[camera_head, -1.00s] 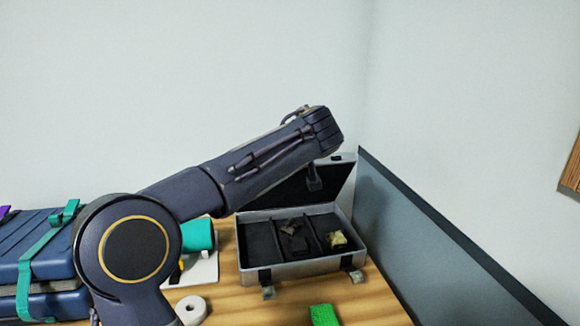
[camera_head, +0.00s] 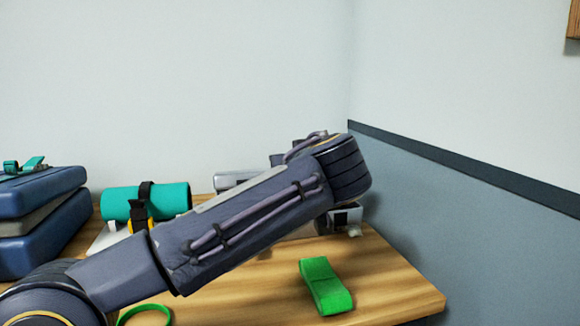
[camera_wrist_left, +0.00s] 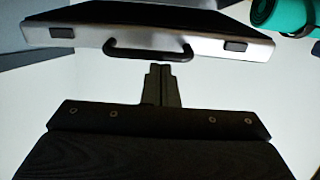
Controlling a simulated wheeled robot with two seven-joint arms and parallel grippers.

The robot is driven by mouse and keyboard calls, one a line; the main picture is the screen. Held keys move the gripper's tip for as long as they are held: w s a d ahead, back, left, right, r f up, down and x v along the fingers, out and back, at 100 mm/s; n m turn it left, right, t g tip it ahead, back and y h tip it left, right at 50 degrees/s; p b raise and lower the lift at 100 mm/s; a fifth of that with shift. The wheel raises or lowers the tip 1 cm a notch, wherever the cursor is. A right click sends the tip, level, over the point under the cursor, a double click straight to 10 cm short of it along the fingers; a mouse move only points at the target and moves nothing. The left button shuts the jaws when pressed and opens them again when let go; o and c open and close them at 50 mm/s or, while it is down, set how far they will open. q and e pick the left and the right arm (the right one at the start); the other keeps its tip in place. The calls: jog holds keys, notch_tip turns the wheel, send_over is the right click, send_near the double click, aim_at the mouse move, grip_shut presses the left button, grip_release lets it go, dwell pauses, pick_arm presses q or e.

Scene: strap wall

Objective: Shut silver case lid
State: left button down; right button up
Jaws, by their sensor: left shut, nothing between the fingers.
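The silver case is mostly hidden behind my left arm in the head view; a silver part (camera_head: 235,180) shows left of the forearm and a front corner (camera_head: 347,216) below the wrist. In the left wrist view, a silver edge (camera_wrist_left: 205,46) with a black handle and two dark latches spans the top, with a dark surface behind it. I cannot tell the lid's angle now. My left gripper (camera_wrist_left: 161,72) is shut and empty, its tips just short of the handle, with no clear contact. My right gripper is not in view.
A green strap roll (camera_head: 326,286) lies on the wooden table (camera_head: 390,285) in front. A teal roll (camera_head: 165,200) with a black band and blue cases (camera_head: 40,215) are at left. A grey wall panel (camera_head: 460,215) bounds the right.

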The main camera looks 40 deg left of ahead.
pick_arm(q)
notch_tip(320, 180, down, 6)
jog(key=s+d+b, duration=0.1)
jog(key=b, duration=0.3)
jog(key=shift+d, duration=0.25)
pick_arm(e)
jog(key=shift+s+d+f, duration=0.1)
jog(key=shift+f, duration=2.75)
pick_arm(q)
jog(key=shift+s, duration=0.1)
